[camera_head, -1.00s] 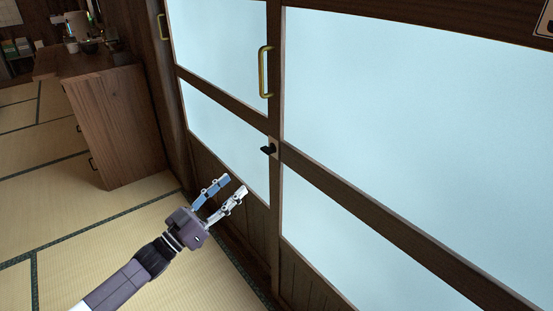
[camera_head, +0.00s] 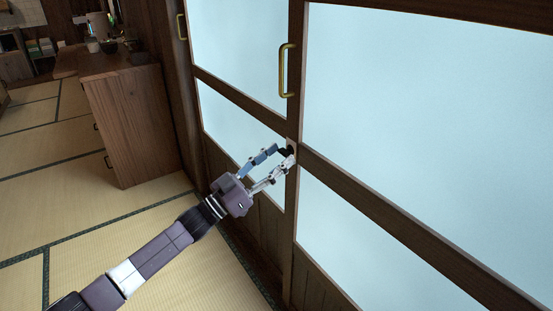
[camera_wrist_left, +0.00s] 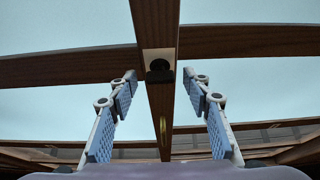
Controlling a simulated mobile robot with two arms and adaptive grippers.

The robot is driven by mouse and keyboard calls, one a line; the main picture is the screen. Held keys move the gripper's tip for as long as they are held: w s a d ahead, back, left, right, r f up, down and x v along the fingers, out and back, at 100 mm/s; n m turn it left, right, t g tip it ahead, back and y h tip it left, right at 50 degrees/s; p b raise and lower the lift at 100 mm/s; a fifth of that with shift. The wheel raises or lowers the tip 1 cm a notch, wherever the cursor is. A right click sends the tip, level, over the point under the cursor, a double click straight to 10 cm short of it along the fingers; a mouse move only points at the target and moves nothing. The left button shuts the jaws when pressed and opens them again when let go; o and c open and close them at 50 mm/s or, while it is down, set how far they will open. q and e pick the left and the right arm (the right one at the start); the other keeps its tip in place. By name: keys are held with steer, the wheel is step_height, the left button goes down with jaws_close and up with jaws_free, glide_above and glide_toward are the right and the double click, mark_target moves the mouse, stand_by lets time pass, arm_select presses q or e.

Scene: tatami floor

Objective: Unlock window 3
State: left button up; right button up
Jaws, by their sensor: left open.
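The window (camera_head: 420,90) has frosted panes in dark wooden frames. A small black latch (camera_head: 289,151) sits on the upright where the frames meet, below a brass handle (camera_head: 286,70). My left gripper (camera_head: 283,153) is open, with its fingertips at the latch, one on either side in the head view. In the left wrist view the latch (camera_wrist_left: 159,70) on its pale plate lies ahead, between and beyond the open fingers (camera_wrist_left: 160,85). I cannot tell whether the fingers touch it. My right gripper is in neither view.
A wooden cabinet (camera_head: 135,125) with items on its top stands at the left. A second brass handle (camera_head: 182,27) is on the frame near it. Tatami floor (camera_head: 60,185) is clear in front of the cabinet.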

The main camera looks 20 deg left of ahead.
arm_select(q)
steer(key=c, duration=1.2)
